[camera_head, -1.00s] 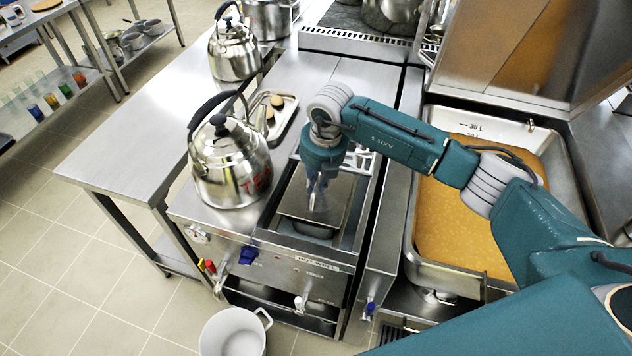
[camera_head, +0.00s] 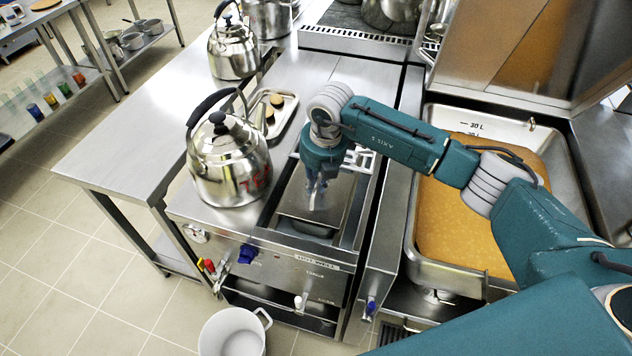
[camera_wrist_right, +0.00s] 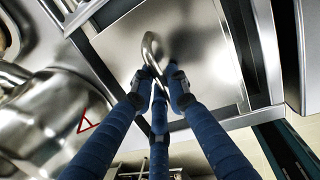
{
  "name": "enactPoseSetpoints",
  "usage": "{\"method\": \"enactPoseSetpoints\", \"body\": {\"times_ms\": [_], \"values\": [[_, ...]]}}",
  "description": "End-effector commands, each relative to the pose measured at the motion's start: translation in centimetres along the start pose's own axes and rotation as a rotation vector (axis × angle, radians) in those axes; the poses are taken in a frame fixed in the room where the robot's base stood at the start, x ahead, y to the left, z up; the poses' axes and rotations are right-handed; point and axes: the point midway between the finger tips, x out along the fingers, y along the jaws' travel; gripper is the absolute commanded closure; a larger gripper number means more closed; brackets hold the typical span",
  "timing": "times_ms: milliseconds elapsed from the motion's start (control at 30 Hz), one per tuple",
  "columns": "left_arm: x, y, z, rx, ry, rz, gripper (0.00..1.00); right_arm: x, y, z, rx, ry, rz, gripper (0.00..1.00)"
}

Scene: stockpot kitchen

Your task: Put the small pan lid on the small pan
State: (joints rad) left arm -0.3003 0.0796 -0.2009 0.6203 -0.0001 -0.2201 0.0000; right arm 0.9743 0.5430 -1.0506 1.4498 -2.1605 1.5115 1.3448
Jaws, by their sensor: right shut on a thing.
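The small pan lid (camera_head: 342,196) is a flat rectangular metal plate, lying about level over the well of the steel cooker. It also fills the middle of the right wrist view (camera_wrist_right: 205,40), with its looped metal handle (camera_wrist_right: 151,48) upright. My right gripper (camera_head: 318,192) points down over the lid; in the wrist view its fingers (camera_wrist_right: 160,88) are shut on the handle. The small pan (camera_head: 307,227) shows only as a metal front edge beneath the lid. I cannot tell whether the lid touches its rim. My left gripper is not in view.
A large kettle (camera_head: 229,165) stands close left of the well. A small tray (camera_head: 287,119) with round brown items lies behind it. A deep pan of orange-brown food (camera_head: 463,220) is at right. A white pot (camera_head: 232,335) is low in front.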

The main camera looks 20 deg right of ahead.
Motion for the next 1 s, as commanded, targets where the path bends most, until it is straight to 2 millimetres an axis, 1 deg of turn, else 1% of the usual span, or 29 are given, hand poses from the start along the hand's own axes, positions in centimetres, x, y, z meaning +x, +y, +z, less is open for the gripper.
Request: {"method": "enactPoseSetpoints", "body": {"times_ms": [100, 433, 467, 500, 567, 867, 1000], "values": [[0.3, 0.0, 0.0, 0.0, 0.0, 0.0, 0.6, 0.3, 0.0, 0.0, 0.0, -0.001, 0.001, 1.0], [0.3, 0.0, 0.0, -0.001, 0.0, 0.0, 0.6, 0.2, 0.0, 0.0, 0.0, -0.001, 0.001, 1.0], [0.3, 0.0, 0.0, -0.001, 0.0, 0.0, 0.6, 0.2, 0.0, 0.0, 0.0, -0.001, 0.001, 0.84], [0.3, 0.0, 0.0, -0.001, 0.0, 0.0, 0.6, 0.2, 0.0, 0.0, 0.0, -0.001, 0.001, 0.76], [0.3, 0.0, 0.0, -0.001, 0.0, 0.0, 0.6, 0.2, 0.0, 0.0, 0.0, -0.001, 0.001, 0.64], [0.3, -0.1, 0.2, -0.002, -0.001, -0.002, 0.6, 0.2, -0.1, 0.0, 0.0, 0.0, 0.0, 0.64], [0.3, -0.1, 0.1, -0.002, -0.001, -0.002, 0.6, -0.9, 0.0, 0.0, 0.0, -0.001, 0.003, 0.64]]}}
